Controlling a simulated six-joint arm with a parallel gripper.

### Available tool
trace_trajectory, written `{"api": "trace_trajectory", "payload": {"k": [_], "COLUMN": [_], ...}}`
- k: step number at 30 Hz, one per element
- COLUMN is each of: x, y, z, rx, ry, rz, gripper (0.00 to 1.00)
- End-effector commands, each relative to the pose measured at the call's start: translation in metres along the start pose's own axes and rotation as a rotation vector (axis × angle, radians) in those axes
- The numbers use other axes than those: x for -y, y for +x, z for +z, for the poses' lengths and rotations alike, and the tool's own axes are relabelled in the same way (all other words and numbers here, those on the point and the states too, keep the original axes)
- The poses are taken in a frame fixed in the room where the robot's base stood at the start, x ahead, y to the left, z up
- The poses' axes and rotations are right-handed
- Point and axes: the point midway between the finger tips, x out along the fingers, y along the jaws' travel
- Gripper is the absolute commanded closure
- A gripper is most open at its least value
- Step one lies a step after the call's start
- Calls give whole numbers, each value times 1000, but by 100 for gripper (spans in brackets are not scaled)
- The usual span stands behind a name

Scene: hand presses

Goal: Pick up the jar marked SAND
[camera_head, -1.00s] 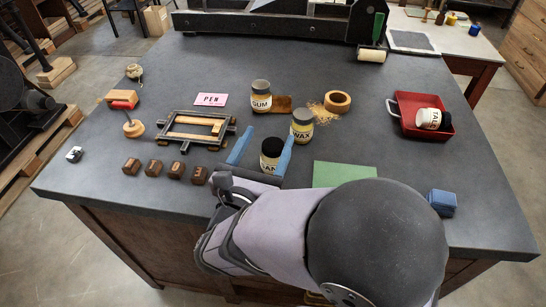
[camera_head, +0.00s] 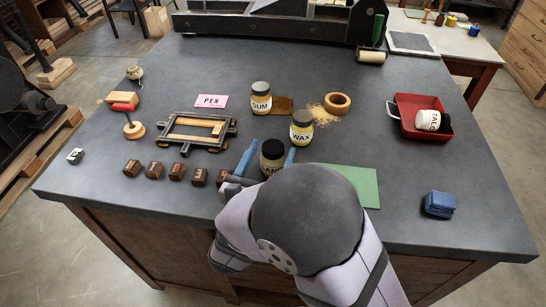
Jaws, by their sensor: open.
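The SAND jar (camera_head: 272,150) has a black lid and a pale label, of which only the letters "AND" show. It stands upright on the dark table, and its lower part is hidden behind my arm. My gripper (camera_head: 272,146) is open, with one blue finger to the left of the jar and one to the right. The right finger is close to the jar; a wider gap shows on the left. I cannot tell whether either finger touches it.
The WAX jar (camera_head: 302,127) stands just behind and right, and the GUM jar (camera_head: 261,98) is farther back. A green mat (camera_head: 352,182) lies right. A red tray (camera_head: 402,112) holds a TALC jar (camera_head: 428,120).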

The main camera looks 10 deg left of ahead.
Motion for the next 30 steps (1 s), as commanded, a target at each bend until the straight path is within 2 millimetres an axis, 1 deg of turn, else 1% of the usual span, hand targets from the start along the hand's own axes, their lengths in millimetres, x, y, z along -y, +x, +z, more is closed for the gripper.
{"api": "trace_trajectory", "payload": {"k": [2,8,12,15,22,23,24,29,30], "x": [1,4,3,3,2,2,2,2,2], "y": [5,30,45,50,51,51,51,50,51], "z": [2,9,7,6,6,6,6,6,7], "rx": [0,-1,0,-1,-1,-1,-1,0,1], "ry": [0,0,0,0,1,0,0,0,1], "rz": [-3,-6,-3,-2,-1,-1,-1,-1,-1], "gripper": [38,38,38,38,38,40,50,88,89]}}
